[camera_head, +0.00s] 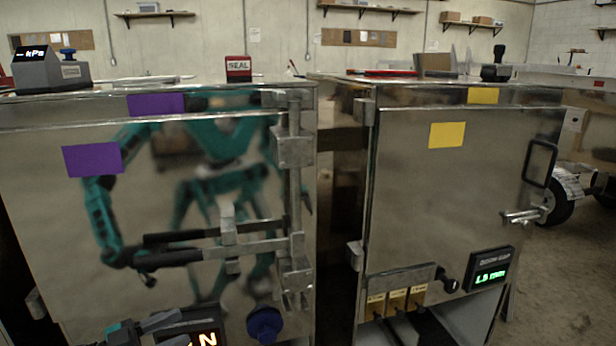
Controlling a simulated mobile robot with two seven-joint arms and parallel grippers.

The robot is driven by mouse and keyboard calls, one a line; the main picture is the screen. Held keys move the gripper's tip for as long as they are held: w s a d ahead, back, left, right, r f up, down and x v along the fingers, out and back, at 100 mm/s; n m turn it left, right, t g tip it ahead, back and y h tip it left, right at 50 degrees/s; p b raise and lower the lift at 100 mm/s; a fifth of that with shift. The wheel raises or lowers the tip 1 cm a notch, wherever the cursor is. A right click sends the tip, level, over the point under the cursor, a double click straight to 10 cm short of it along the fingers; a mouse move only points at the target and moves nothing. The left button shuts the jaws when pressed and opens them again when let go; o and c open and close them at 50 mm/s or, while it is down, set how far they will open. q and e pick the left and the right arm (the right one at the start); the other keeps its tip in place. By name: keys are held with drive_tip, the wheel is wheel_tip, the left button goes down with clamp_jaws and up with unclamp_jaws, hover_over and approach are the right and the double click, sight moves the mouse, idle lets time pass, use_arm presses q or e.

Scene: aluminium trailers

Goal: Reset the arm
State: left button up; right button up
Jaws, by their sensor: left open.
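My left gripper (178,328) shows at the bottom left edge, low in front of the left metal trailer door (60,230). Its two grey fingers stand apart with nothing seen between them. The fingers partly cover a display with glowing orange characters (207,340). Most of my left arm is out of the frame, and my right gripper does not show. The teal robot shape on the left door is a reflection.
The left door has a latch bar with dark handles (180,257) and a blue knob (264,324). The right trailer (450,200) has a gap display (489,270) and a side handle (522,216). A narrow dark gap separates the trailers. Floor (570,270) shows at right.

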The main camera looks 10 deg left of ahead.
use_arm(q)
drive_tip(key=s+d+f+n+t+y, duration=0.1)
drive_tip(key=s+d+f+n+y, duration=0.25)
drive_tip(key=d, duration=0.35)
drive_tip(key=s+d+f+n+t+y, duration=0.1)
drive_tip(key=s+d+f+n+y, duration=0.2)
drive_tip(key=d, duration=0.5)
drive_tip(key=s+d+f+n+g+y, duration=0.2)
drive_tip(key=s+d+g+y, duration=0.2)
drive_tip(key=s, duration=0.4)
drive_tip(key=s+a+r+p, duration=0.1)
drive_tip(key=a+r+p, duration=0.1)
drive_tip(key=r+p, duration=0.4)
drive_tip(key=s+a+r+y+p, duration=0.1)
drive_tip(key=r+p, duration=0.5)
drive_tip(key=p, duration=0.6)
drive_tip(key=shift+s+a+r, duration=0.2)
drive_tip(key=shift+s+a, duration=0.15)
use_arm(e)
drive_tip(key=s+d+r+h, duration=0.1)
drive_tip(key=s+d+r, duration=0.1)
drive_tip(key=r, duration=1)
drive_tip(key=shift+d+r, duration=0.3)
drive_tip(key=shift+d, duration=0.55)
use_arm(q)
drive_tip(key=shift+n+y, duration=0.25)
